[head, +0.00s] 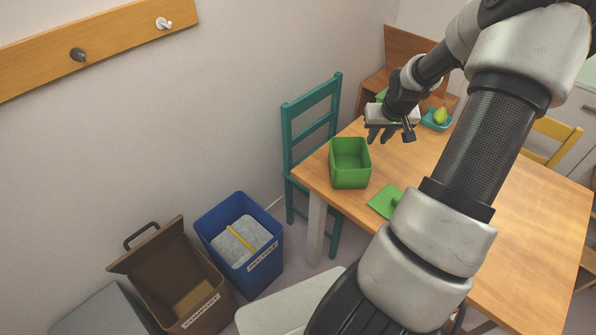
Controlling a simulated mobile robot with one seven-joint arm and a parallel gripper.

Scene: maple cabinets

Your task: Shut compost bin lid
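A brown bin labelled COMPOST (208,322) stands on the floor at the lower left. Its brown lid (148,248) is raised and leans back toward the wall, with a dark loop handle at its upper edge. My gripper (391,135) is above the far left part of the wooden table, well up and to the right of the bin and touching nothing that I can see. Its fingers point down and look apart and empty.
A blue recycling bin (266,268) with a yellow item inside stands beside the compost bin. The table (525,225) carries an open green box (350,181), a flat green piece (382,203) and a pear (440,116). A teal chair (287,135) stands behind.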

